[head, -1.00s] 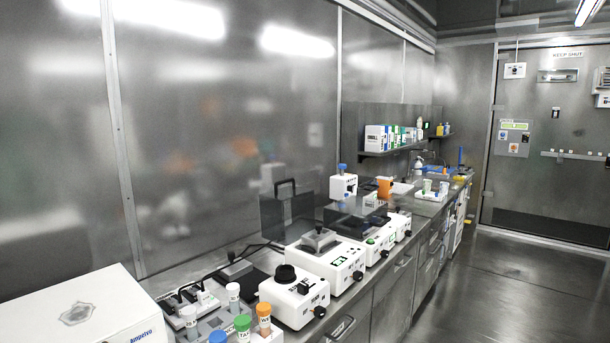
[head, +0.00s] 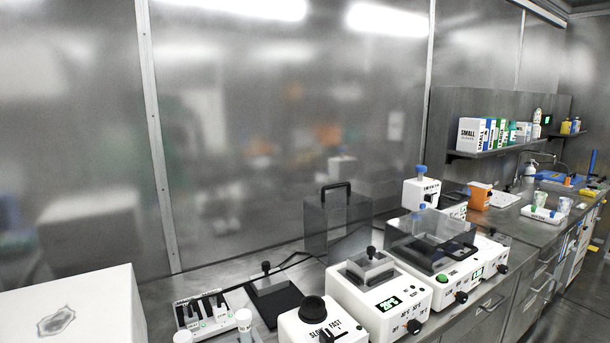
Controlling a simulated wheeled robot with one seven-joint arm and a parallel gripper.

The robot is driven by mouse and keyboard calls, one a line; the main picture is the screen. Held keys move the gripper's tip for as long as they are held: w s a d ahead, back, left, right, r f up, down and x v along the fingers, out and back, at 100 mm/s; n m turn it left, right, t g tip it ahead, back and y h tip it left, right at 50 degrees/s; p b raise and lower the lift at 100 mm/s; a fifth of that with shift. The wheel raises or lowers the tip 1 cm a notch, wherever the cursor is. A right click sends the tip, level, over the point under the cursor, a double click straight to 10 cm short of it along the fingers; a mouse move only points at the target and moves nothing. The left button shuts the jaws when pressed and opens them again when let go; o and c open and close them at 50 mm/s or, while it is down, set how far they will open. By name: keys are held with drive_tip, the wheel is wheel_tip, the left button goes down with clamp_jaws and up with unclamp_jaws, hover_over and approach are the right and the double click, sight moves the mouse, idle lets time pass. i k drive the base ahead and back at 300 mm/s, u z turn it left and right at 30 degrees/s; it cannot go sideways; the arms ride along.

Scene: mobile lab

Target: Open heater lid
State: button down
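A white device (head: 378,307) with a green-lit temperature display stands on the bench at lower centre; it looks like the heater. A grey box-like lid (head: 370,267) with a black knob on top sits over it and appears shut. Just behind it to the right is another white unit (head: 462,278) with a larger see-through cover (head: 430,238), which also looks closed. I cannot tell for certain which of the two is the heater. My gripper is not in view.
A white "SLOW FAST" dial device (head: 322,325) stands in front of the heater. A black plate (head: 274,301), a pipette or tube rack (head: 203,314) and a large white box (head: 72,305) lie to the left. A dark handled panel (head: 338,220) stands behind. Floor is free at lower right.

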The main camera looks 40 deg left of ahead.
sight(333, 250)
drive_tip(key=u, duration=0.55)
drive_tip(key=i, duration=0.85)
drive_tip(key=u, duration=0.85)
drive_tip(key=i, duration=0.35)
drive_tip(key=u, duration=0.25)
